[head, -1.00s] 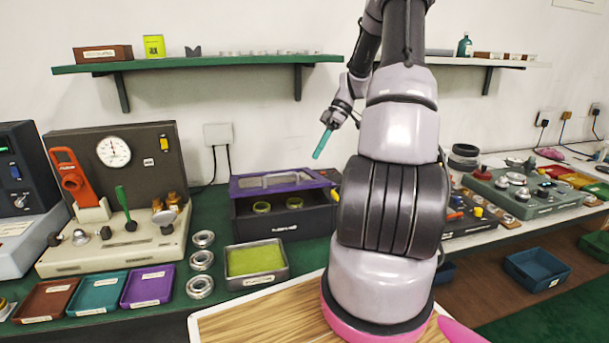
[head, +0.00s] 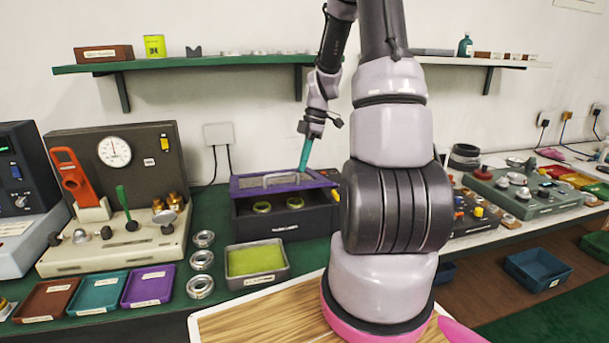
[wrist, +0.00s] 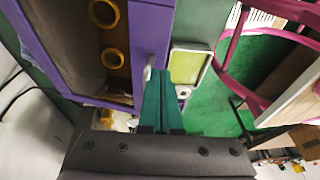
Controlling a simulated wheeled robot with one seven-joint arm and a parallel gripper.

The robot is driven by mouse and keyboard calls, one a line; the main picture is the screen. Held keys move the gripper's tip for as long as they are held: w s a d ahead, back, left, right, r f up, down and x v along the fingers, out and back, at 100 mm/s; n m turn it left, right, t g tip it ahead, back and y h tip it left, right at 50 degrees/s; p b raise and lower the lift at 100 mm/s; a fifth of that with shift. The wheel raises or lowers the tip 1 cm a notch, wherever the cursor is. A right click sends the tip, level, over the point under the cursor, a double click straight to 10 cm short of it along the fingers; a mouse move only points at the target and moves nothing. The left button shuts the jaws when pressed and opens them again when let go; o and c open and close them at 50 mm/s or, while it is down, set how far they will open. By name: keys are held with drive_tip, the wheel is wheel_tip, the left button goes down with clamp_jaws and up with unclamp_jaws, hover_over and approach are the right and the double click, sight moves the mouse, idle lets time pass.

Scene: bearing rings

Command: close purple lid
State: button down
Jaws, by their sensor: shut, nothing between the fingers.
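The purple lid (head: 240,188) is a purple frame with a see-through panel and a pale handle (head: 281,179). It stands raised at the back of a dark box (head: 238,222), whose inside shows below the lid's front edge. In the wrist view the purple frame (wrist: 150,30) fills the left, with the handle (wrist: 147,74) close beside my fingers. My gripper (head: 302,168) has teal fingers, pressed together and empty. They point down at the lid's right part; I cannot tell if they touch it. The fingers also show in the wrist view (wrist: 160,78).
Two yellow-green rings (head: 262,207) lie in the box. A grey tray with a green pad (head: 257,262) stands in front, metal rings (head: 201,262) to its left. A gauge station (head: 115,200) is further left. A shelf (head: 200,63) hangs on the wall above.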

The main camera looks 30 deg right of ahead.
sight(301, 185)
drive_tip(key=shift+s+f, duration=0.2)
drive_tip(key=shift+f, duration=0.7)
drive_tip(key=shift+s+f, duration=0.2)
drive_tip(key=shift+f, duration=0.7)
wheel_tip(301, 185, down, 7)
drive_tip(key=s, duration=0.2)
drive_tip(key=shift+a+f, duration=0.15)
drive_tip(key=shift+a, duration=0.1)
drive_tip(key=shift+s, duration=0.15)
